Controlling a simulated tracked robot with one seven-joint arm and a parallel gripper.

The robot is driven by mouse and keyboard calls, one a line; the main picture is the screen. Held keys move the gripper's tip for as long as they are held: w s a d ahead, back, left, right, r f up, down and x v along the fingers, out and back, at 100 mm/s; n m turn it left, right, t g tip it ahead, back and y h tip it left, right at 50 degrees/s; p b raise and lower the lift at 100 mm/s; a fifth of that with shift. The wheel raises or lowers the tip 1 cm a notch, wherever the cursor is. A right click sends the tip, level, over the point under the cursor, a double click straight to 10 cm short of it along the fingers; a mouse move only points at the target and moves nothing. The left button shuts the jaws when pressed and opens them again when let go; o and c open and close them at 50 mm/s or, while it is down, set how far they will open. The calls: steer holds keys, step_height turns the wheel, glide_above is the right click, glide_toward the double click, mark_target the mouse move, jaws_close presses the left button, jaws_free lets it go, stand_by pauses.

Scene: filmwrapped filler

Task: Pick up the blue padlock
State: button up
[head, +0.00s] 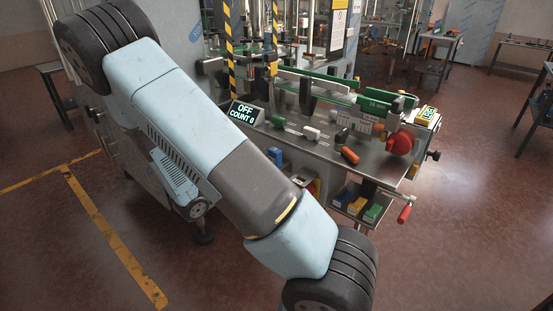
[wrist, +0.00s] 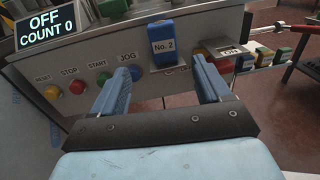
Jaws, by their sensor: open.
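The blue padlock (wrist: 163,42), with a white "No. 2" label, is on the front of the machine's grey panel in the wrist view. What appears to be the same blue padlock (head: 275,156) shows at the table's front edge in the head view, beside my arm. My gripper (wrist: 163,68) is open and empty. Its two blue fingers point towards the panel, one on each side of the padlock in the picture. The padlock appears beyond the fingertips, and no contact shows. The gripper cannot be made out in the head view.
A panel row holds a yellow reset button (wrist: 43,77), a red stop button (wrist: 77,86), a green start button (wrist: 103,79) and a blue jog button. An "OFF, COUNT 0" display (wrist: 51,28) sits above.

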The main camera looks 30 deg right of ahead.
mark_target(270, 158)
steer(key=x, duration=0.8)
steer(key=shift+w+d, duration=0.15)
steer(key=shift+d, duration=0.05)
steer(key=shift+s+x, duration=0.15)
steer(key=shift+x, duration=1.2)
steer(key=shift+s+x, duration=0.1)
steer(key=shift+x, duration=1.2)
steer(key=shift+r, duration=0.15)
steer(key=shift+c, duration=0.2)
steer(key=c, duration=1.2)
steer(key=shift+r, duration=0.1)
